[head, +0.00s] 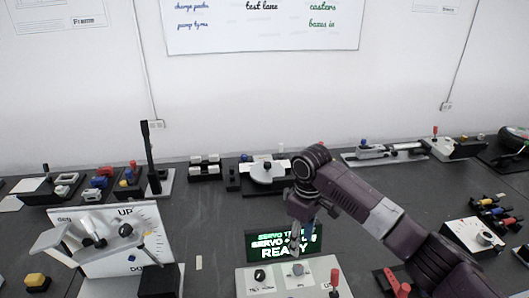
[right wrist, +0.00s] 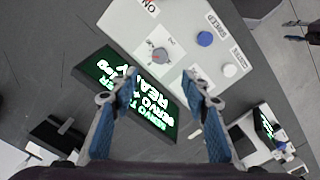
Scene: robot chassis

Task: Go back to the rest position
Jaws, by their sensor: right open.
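My right gripper (head: 302,236) hangs over the servo test panel (head: 254,291), its arm reaching in from the right. In the right wrist view the right gripper (right wrist: 155,95) is open, its two blue-padded fingers apart with nothing held between them. The white panel (right wrist: 187,50) carries a grey knob, a blue button and a white button. The black display (head: 256,243) with green text stands behind the panel and is partly hidden by the gripper; it also shows in the right wrist view (right wrist: 100,68). My left gripper is not in view.
A white lever board (head: 150,262) marked UP stands at the left. A red-knobbed device (head: 404,290) lies beneath my right forearm. A white dial box (head: 470,236) and coloured plugs (head: 493,212) are at the right. Several devices line the table's back. Bare table (head: 215,225) lies left of the display.

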